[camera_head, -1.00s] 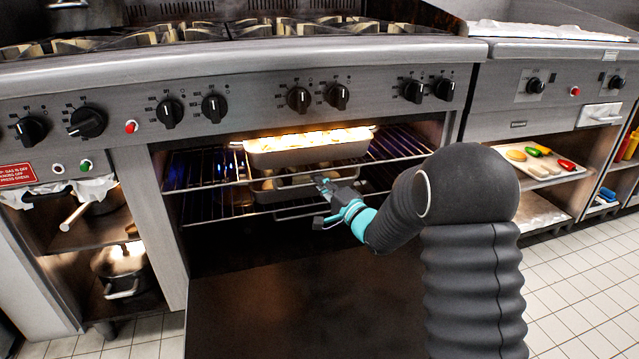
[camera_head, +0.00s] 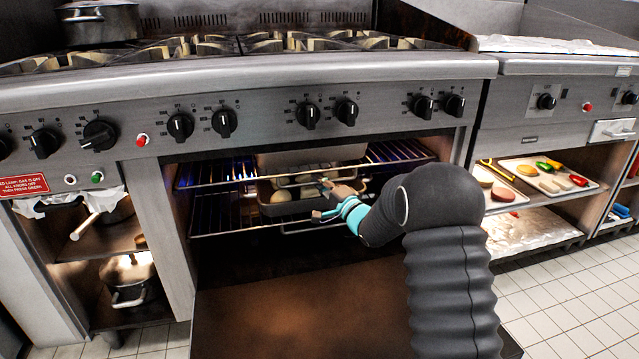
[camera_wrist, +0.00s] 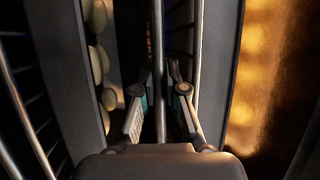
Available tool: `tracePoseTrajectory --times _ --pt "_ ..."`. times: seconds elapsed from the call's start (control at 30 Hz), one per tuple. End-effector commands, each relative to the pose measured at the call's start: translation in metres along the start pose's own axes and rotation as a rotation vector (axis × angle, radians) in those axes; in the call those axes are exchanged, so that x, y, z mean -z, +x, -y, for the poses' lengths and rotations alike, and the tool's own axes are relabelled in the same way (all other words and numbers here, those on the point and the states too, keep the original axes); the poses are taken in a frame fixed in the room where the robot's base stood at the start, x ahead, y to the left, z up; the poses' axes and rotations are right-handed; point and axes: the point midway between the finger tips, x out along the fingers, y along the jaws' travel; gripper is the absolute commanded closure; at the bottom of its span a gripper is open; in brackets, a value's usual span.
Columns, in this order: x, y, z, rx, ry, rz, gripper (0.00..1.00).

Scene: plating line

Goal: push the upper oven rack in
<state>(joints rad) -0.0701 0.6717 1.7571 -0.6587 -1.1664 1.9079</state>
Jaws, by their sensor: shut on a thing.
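The upper oven rack (camera_head: 215,180) is a wire rack inside the open oven, and a deep light pan (camera_head: 305,158) stands on it. The pan's top is hidden by the oven's upper edge. My gripper (camera_head: 326,200) reaches to the rack's front from the right. In the wrist view my gripper (camera_wrist: 159,92) has its fingers on either side of a thin metal bar (camera_wrist: 158,45), shut on it; this looks like the rack's front bar. The lower rack (camera_head: 225,223) is below, with a tray (camera_head: 272,210) of round pale food.
The lowered oven door (camera_head: 290,310) lies below my arm. Burners and knobs (camera_head: 224,123) are above the opening. A shelf at right holds a food tray (camera_head: 590,187); pots (camera_head: 130,278) stand at left.

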Motion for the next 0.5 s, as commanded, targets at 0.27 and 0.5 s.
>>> tracePoseTrajectory --times 0.27,0.5 --pt "0.0011 0.0007 0.0004 0.0 0.0 -0.003 0.78" --pt "0.0019 -0.0072 0.0002 -0.001 0.0 -0.004 0.78"
